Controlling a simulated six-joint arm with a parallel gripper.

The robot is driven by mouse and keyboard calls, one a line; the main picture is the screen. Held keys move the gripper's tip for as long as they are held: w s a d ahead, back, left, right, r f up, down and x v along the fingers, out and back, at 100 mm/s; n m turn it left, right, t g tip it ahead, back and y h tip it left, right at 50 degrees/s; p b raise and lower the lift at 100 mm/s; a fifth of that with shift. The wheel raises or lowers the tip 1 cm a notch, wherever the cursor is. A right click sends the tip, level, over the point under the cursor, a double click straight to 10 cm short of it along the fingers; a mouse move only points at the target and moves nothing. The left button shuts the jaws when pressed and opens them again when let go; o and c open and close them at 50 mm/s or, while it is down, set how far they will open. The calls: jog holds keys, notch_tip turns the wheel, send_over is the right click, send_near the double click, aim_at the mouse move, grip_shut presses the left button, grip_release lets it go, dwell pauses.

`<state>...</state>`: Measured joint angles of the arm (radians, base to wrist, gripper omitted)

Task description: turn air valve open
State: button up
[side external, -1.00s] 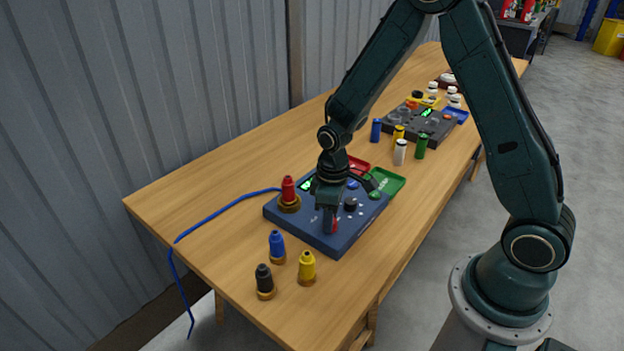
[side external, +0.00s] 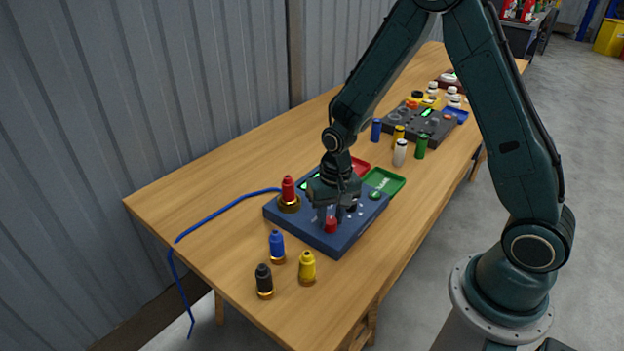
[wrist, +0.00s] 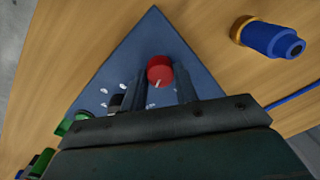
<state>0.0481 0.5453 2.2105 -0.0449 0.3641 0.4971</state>
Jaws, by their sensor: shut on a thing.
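A red knob with a white pointer mark, which I take for the air valve (side external: 330,226), stands near the front corner of the blue panel (side external: 335,247). In the wrist view the knob (wrist: 159,68) sits between the two finger tips, its white line pointing down towards my gripper. My gripper (side external: 331,214) points down over the panel and is shut on the knob. It also shows in the wrist view (wrist: 160,80). My gripper hides part of the panel's other controls.
A green tray (side external: 384,181) lies behind, and a blue hose (side external: 225,209) runs off the table's left edge.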

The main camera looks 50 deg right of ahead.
aim_at(333, 220)
jog(key=m, duration=0.5)
dwell(0.5)
jog(key=o, duration=1)
jog(key=shift+c, duration=0.2)
jog(key=shift+r, duration=0.1)
notch_tip(333, 220, up, 14)
jog(key=shift+s+d, duration=0.15)
jog(key=shift+s, duration=0.15)
